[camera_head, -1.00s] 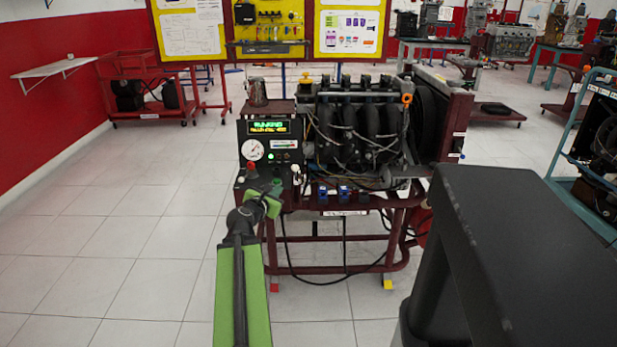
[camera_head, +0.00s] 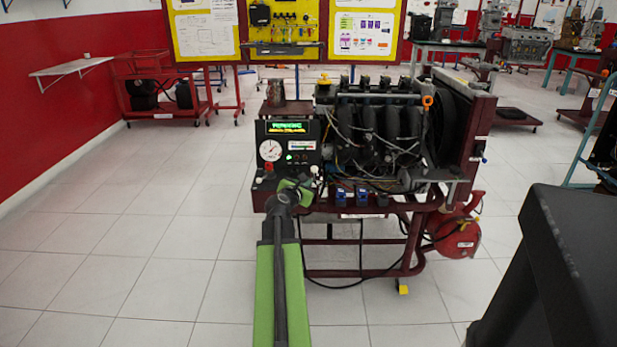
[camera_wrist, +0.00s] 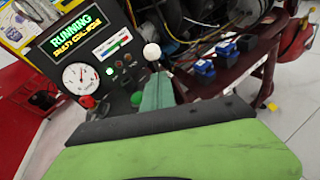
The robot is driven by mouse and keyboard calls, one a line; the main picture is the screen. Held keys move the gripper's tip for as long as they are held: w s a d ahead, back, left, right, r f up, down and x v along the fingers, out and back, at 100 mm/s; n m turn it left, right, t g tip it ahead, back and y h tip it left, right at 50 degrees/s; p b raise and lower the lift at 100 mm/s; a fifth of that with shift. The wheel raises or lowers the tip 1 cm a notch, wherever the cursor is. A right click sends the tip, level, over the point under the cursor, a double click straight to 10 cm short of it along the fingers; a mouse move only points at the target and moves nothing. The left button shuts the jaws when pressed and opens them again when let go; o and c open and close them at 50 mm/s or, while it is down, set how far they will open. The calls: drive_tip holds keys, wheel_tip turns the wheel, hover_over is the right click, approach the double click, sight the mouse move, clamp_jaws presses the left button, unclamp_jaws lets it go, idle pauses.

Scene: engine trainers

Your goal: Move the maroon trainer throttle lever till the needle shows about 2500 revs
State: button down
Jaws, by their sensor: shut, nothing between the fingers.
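The maroon trainer (camera_head: 350,218) is an engine on a wheeled frame with a black control panel (camera_head: 302,152) at its left. The throttle lever with a white knob (camera_wrist: 152,51) stands at the panel's lower right. In the head view the white knob (camera_head: 314,169) is small, just right of my gripper. The round white rev gauge (camera_wrist: 81,77) shows beside it, also in the head view (camera_head: 270,150); its needle points roughly upward, and its number is too small to read. My green gripper (camera_head: 296,190) is shut and empty. Its tip (camera_wrist: 157,92) appears just below the knob; contact is unclear.
The green display (camera_wrist: 72,38) reads "RUNNING". A red button (camera_wrist: 87,101) sits below the gauge. Blue connectors (camera_head: 361,195) are right of my gripper. The tiled floor to the left is clear.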

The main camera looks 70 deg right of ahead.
drive_tip(key=shift+d+r+p, duration=0.3)
drive_tip(key=shift+d+r, duration=0.45)
drive_tip(key=shift+d, duration=0.15)
drive_tip(key=shift+w, duration=0.1)
drive_tip(key=shift+d+r+p, duration=0.6)
drive_tip(key=shift+d, duration=0.05)
drive_tip(key=shift+w, duration=0.1)
